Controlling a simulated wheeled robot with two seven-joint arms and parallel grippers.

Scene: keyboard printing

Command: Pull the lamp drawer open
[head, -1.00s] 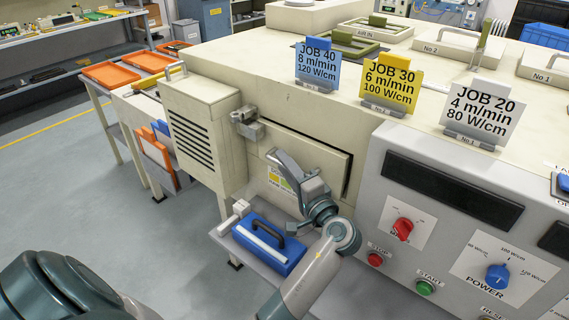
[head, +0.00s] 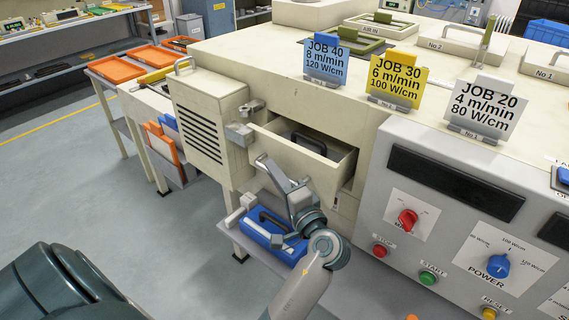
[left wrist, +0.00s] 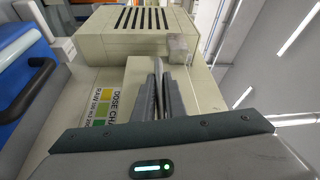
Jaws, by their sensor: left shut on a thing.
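The lamp drawer (head: 315,172) is a cream box in the side of the cream machine and stands partly pulled out. A dark handled object (head: 308,143) shows inside it. My left gripper (head: 272,172) is at the drawer's front face, shut on its handle, which the fingers mostly hide. In the left wrist view the two grey fingers (left wrist: 160,95) are close together against the cream front, beside a label with green and yellow squares (left wrist: 103,112). My right gripper is not in view.
A blue case (head: 268,232) with a dark handle sits on a low shelf just below the drawer. A vented cream box (head: 205,125) juts out left of the drawer. The control panel (head: 440,215) with knobs and buttons is to the right. Open floor lies at left.

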